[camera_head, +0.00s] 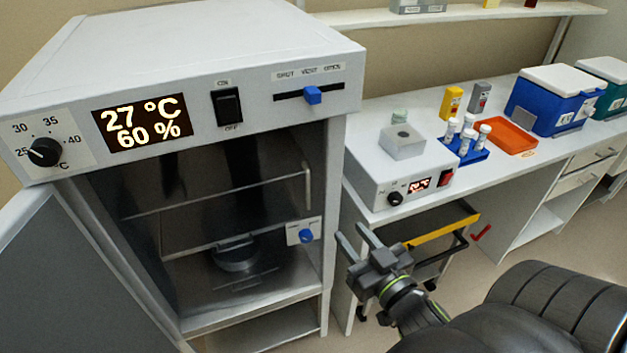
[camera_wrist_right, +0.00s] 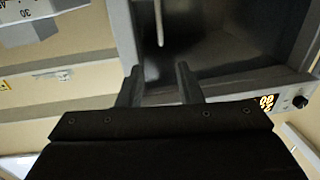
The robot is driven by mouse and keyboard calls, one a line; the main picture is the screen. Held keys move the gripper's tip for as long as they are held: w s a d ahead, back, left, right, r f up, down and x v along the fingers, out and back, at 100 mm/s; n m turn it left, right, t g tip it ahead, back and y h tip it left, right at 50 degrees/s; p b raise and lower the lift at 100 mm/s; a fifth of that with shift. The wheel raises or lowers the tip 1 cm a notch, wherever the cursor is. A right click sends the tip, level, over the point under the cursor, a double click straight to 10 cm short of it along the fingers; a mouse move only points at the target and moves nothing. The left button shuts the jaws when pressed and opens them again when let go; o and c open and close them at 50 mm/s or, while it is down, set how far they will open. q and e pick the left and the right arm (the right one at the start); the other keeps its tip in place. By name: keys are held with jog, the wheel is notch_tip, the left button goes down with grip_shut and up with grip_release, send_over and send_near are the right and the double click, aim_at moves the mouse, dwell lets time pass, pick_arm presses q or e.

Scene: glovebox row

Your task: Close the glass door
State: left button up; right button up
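A grey-white incubator (camera_head: 190,65) stands on the left, its solid outer door (camera_head: 60,285) swung open to the left. The clear glass is hard to make out against the dark interior; I cannot tell exactly how the glass door stands. A pale upright bar (camera_head: 307,190) shows near the opening's right side, and a blue knob on a white plate (camera_head: 305,236) sits below it. My right gripper (camera_head: 352,233) is open and empty, just right of the incubator's opening. In the right wrist view its fingers (camera_wrist_right: 158,68) stand apart before the dark interior, with a pale rod (camera_wrist_right: 158,22) beyond. My left gripper is out of view.
A white bench (camera_head: 520,130) on the right holds a heating block (camera_head: 395,180), a blue tube rack (camera_head: 463,150), an orange tray (camera_head: 510,138) and a blue cooler (camera_head: 550,103). Yellow-edged drawer or cart parts (camera_head: 440,230) lie behind my right gripper. Floor shows at lower right.

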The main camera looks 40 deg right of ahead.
aim_at(309, 182)
jog(key=w+p, duration=0.1)
jog(key=w, duration=0.4)
jog(key=w+d+p, duration=0.1)
jog(key=w+p, duration=0.1)
jog(key=w, duration=0.3)
jog(key=w+p, duration=0.1)
jog(key=w, duration=0.4)
jog(key=shift+w+d+p, duration=0.25)
jog(key=shift+d+p, duration=0.1)
jog(key=shift+d, duration=0.05)
jog(key=shift+w, duration=0.45)
jog(key=shift+d, duration=0.1)
grip_shut()
